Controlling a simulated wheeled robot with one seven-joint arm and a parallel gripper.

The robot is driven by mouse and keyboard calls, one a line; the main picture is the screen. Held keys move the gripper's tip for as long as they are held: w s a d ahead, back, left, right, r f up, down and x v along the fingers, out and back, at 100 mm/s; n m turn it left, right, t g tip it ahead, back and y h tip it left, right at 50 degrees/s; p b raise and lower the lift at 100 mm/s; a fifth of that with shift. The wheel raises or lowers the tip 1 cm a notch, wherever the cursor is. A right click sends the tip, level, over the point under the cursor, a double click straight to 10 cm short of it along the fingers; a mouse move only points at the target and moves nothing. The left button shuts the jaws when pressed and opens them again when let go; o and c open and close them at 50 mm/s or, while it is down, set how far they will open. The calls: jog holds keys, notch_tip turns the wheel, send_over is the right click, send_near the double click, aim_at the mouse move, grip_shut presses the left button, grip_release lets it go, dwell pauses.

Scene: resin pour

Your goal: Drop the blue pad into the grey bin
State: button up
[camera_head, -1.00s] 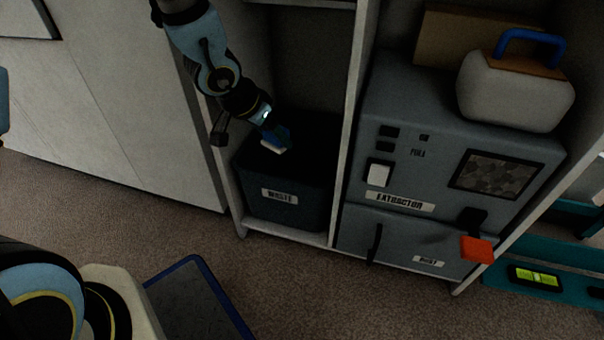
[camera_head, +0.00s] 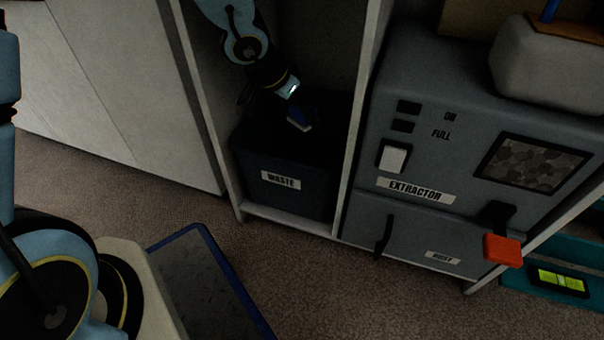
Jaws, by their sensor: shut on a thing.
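The grey bin (camera_head: 250,180), dark and labelled WASTE, stands on the low shelf of the left bay. My gripper (camera_head: 296,112) comes down from the top left into that bay and is over the bin's opening. It is shut on the blue pad (camera_head: 303,119), which has a pale lower edge and shows at the jaws. The pad appears above or just inside the bin's mouth; the dark interior makes its exact height hard to tell. The fingertips are small and dim.
A shelf divider (camera_head: 358,120) stands just right of the bin.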

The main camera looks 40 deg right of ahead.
jog(key=shift+f+b, duration=0.45)
jog(key=shift+f, duration=0.4)
jog(key=o, duration=1.1)
jog(key=shift+o, duration=0.2)
jog(key=shift+r, duration=0.1)
jog(key=p+v, duration=0.8)
jog(key=v, duration=0.2)
jog(key=shift+a+r, duration=0.2)
jog(key=shift+r, duration=0.15)
